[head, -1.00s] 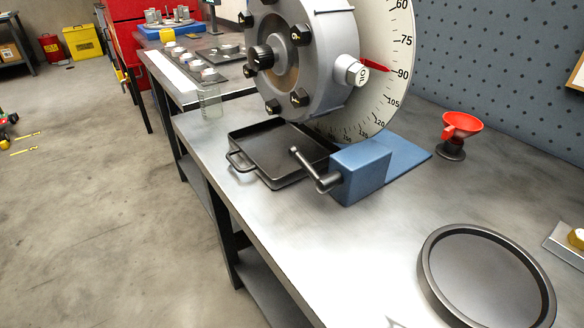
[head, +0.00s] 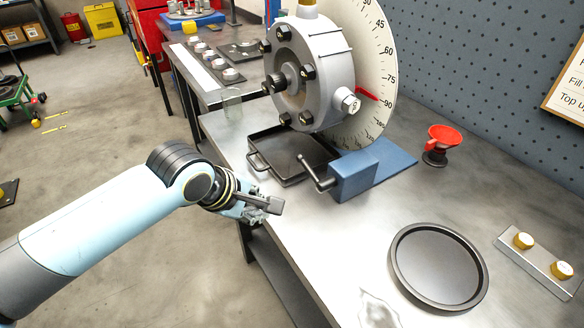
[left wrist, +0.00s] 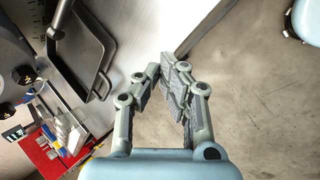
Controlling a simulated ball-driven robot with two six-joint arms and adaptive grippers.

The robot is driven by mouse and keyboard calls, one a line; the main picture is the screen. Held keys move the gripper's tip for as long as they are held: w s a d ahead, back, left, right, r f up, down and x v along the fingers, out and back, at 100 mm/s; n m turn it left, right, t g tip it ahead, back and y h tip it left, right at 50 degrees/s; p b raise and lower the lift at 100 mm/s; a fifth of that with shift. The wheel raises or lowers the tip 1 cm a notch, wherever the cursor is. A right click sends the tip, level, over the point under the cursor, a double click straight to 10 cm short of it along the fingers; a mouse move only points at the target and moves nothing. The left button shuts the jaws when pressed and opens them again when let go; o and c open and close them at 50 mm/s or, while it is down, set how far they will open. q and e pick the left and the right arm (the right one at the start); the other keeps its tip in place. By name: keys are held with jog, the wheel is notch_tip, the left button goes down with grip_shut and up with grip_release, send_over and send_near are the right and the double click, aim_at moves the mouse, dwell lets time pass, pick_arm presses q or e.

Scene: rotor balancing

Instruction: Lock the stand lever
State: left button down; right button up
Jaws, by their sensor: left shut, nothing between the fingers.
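The stand lever (head: 309,171) is a dark bar with a rounded end, tilted up to the left from the front face of the blue stand block (head: 352,176). The block sits on the bench under the grey round rotor housing (head: 312,75) and its white dial. My left gripper (head: 272,206) is shut and empty near the bench's front edge, left of and nearer than the lever, apart from it. Its closed fingers also show in the left wrist view (left wrist: 165,77). My right gripper is not in view.
A black rectangular tray (head: 290,168) with a handle lies left of the lever. A round dark pan (head: 398,270), a red funnel (head: 445,138) and a plate with gold-coloured pieces (head: 542,264) are on the right. The bench between block and pan is clear.

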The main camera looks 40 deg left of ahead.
pick_arm(q)
jog(key=w+r+n+t+p, duration=0.1)
jog(key=w+r+n, duration=0.4)
jog(key=n, duration=0.5)
notch_tip(320, 180, up, 2)
jog(key=shift+r+t+h, duration=0.25)
jog(key=shift+t+h, duration=0.05)
jog(key=shift+t, duration=0.1)
jog(key=shift+w+f, duration=0.1)
jog(key=x, duration=0.8)
jog(key=shift+w+f, duration=0.25)
jog(key=shift+w+f+b, duration=0.3)
jog(key=shift+w+f, duration=0.1)
jog(key=shift+f, duration=0.05)
